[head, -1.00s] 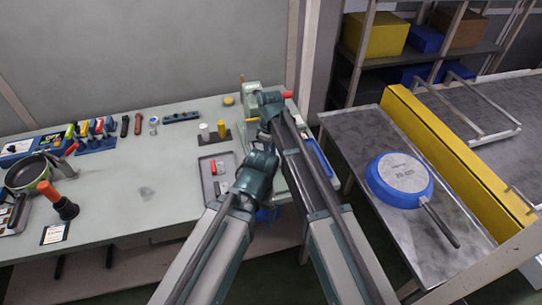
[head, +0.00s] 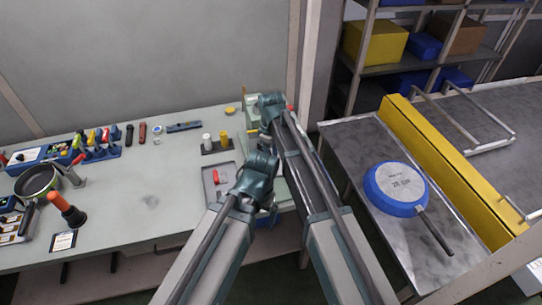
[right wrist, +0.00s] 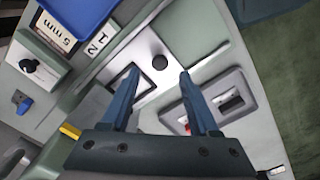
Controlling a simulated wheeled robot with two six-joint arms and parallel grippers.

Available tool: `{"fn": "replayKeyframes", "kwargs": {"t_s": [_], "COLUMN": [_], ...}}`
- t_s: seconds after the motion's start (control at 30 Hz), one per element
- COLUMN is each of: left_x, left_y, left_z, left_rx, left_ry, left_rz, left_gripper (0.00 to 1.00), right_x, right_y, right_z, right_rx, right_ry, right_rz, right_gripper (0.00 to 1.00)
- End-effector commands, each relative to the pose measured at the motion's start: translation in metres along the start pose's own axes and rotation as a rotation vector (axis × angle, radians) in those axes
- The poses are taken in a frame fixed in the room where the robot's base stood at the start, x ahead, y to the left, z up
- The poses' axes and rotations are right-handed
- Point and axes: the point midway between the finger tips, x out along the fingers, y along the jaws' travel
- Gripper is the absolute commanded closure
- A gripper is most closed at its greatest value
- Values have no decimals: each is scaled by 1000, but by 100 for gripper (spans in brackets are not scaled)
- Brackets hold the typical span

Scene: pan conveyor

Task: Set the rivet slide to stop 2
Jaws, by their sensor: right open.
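My right gripper (right wrist: 155,85) is open in the right wrist view, with its two blue fingers apart. A round black knob (right wrist: 160,62) stands between and slightly beyond the fingertips, above a pale metal strip; I see no contact. A white plate (right wrist: 98,42) marked 1 and 2 lies up and left of it. Which stop the slide is at I cannot tell. In the head view my right arm reaches to the green-grey fixture (head: 251,104) at the bench's right end, and its gripper is hidden. My left gripper is hidden behind its own arm.
A second black knob (right wrist: 28,65) sits by a "5 mm" label (right wrist: 50,30). In the head view, a tray (head: 207,190) stands left of the arms, and a blue pan (head: 395,190) lies on the side table.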

Motion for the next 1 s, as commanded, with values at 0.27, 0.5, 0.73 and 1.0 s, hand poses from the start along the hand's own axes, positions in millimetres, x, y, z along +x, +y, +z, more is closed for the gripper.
{"fn": "replayKeyframes", "kwargs": {"t_s": [0.27, 0.5, 0.73, 1.0], "left_x": [-51, -83, -91, -90], "left_y": [-5, -8, -9, -9], "left_z": [3, 5, 5, 5], "left_rx": [1, 2, 2, 1], "left_ry": [0, 0, 0, 1], "left_rz": [0, 0, 0, 0], "left_gripper": [0, 0, 0, 11], "right_x": [-52, -84, -92, -90], "right_y": [0, 0, 0, -1], "right_z": [0, 0, 0, 1], "right_rx": [0, 0, 0, 3], "right_ry": [0, 0, 0, 0], "right_rz": [0, 0, 0, 0], "right_gripper": [38, 38, 38, 38]}}
